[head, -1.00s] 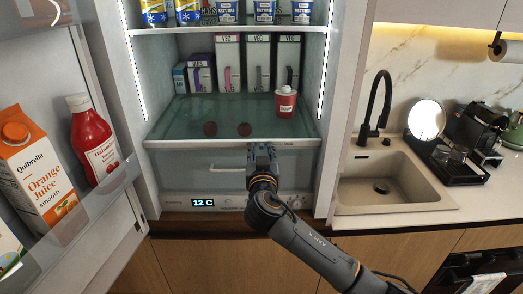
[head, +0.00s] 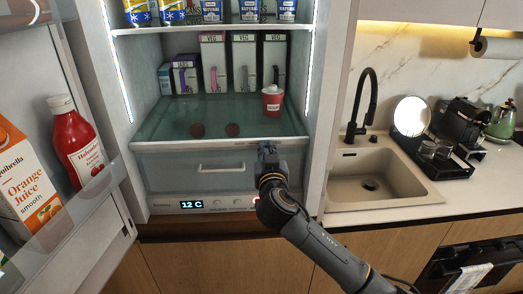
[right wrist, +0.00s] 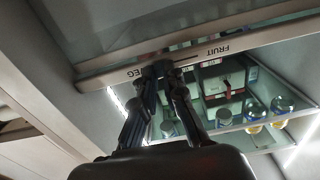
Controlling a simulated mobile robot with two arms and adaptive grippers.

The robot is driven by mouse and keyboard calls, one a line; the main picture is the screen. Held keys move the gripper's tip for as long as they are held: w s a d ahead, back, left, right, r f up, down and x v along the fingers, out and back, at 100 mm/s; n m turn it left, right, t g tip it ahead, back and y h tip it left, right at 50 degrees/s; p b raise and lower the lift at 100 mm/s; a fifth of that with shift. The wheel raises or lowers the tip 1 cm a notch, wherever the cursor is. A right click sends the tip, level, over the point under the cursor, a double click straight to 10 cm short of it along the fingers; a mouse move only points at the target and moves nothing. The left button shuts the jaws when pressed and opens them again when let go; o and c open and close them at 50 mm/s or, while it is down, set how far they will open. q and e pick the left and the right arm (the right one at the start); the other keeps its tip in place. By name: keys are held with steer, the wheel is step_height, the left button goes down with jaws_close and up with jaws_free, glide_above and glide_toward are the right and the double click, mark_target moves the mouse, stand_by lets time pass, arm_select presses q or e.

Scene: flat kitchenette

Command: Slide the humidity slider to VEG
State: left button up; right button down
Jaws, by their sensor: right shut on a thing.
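The humidity slider is on the front trim (head: 205,142) of the glass shelf above the fridge drawer; my fingers hide it. In the right wrist view, which looks upside down, the trim carries the label VEG (right wrist: 133,73), partly covered, and the label FRUIT (right wrist: 213,52). A dark slot line runs between them. My right gripper (head: 267,149) is at the trim, right of the drawer handle. In the right wrist view its fingertips (right wrist: 161,69) are shut on the slider, right beside VEG and well away from FRUIT. My left gripper is not in view.
The open fridge door with a ketchup bottle (head: 79,143) and juice carton (head: 26,190) stands at left. A red cup (head: 272,101), cartons and two dark red round items are on the glass shelf. The drawer (head: 185,172) is shut below. A sink (head: 372,180) is at right.

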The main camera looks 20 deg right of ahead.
steer(key=c, duration=1.4)
jaws_free()
steer(key=shift+d, duration=0.2)
steer(key=shift+c, duration=0.2)
steer(key=shift+o, duration=0.2)
steer(key=shift+s+d, duration=0.1)
steer(key=shift+s+a+f, duration=0.1)
steer(key=shift+s+a, duration=0.2)
steer(key=v, duration=1.1)
steer(key=shift+s+d, duration=0.15)
steer(key=shift+s, duration=0.05)
